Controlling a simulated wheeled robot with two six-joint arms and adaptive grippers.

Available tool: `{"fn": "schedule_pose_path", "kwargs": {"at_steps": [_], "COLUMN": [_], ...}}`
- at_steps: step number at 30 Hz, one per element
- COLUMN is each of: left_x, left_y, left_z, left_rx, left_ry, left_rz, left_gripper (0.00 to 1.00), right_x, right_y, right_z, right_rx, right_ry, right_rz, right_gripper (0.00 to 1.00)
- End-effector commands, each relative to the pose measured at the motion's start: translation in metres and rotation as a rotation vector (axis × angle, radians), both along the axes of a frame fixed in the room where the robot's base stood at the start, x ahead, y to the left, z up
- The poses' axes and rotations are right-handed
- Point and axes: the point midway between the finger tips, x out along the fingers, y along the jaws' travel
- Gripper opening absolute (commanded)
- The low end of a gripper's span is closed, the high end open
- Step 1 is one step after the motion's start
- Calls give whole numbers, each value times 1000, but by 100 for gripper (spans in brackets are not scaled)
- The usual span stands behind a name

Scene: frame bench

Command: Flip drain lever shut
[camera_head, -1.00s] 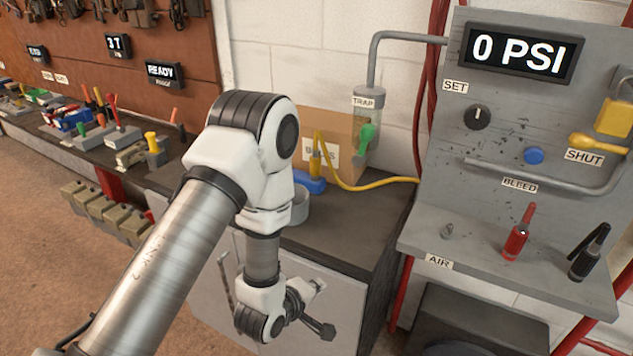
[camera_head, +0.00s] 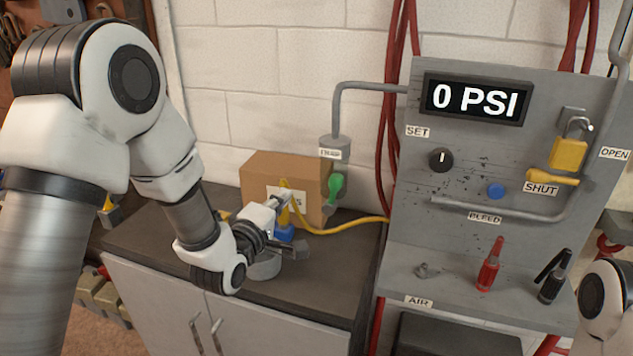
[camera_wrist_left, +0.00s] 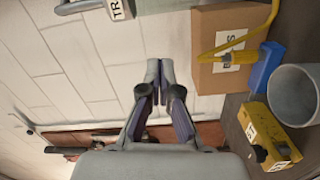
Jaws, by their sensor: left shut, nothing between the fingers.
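The trap (camera_head: 334,150) is a grey canister on the wall, left of the gauge panel. The drain lever is the green handle (camera_head: 335,187) at its lower side. My left gripper (camera_head: 284,200) is shut and empty. It is in front of the cardboard box, left of the lever and apart from it. In the left wrist view the closed fingertips (camera_wrist_left: 159,70) point at the white wall beside the box. Part of the trap (camera_wrist_left: 120,8) with its label shows at the top edge there; I cannot make out the lever. My right gripper is out of view.
The cardboard box (camera_head: 262,172) stands behind my left gripper on the dark bench (camera_head: 330,265). A yellow hose (camera_head: 345,229) runs right from a blue-based yellow fitting (camera_wrist_left: 258,62). A grey cup (camera_wrist_left: 297,95) is close by. The gauge panel (camera_head: 455,160) reads 0 PSI.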

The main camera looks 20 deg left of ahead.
Motion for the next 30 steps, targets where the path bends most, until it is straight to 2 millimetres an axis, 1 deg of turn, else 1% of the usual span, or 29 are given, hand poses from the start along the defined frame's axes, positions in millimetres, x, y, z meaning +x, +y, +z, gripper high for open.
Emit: {"fn": "schedule_pose_path", "kwargs": {"at_steps": [1, 12, 15, 19, 22, 30], "left_x": [8, 88, 89, 91, 92, 92], "left_y": [-1, -8, -28, -42, -46, -46], "left_z": [3, 3, -1, -5, -7, -8], "left_rx": [1, 2, 4, 2, 0, 0], "left_ry": [0, 1, 4, 2, 2, 2], "left_rz": [-1, -2, -5, -4, -1, -1], "left_gripper": [0, 0, 0, 0, 0, 0], "right_x": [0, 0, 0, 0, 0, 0], "right_y": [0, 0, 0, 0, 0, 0], "right_z": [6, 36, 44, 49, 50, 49], "right_rx": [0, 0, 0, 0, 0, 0], "right_ry": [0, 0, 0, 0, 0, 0], "right_rz": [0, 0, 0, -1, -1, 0], "right_gripper": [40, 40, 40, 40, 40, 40]}}
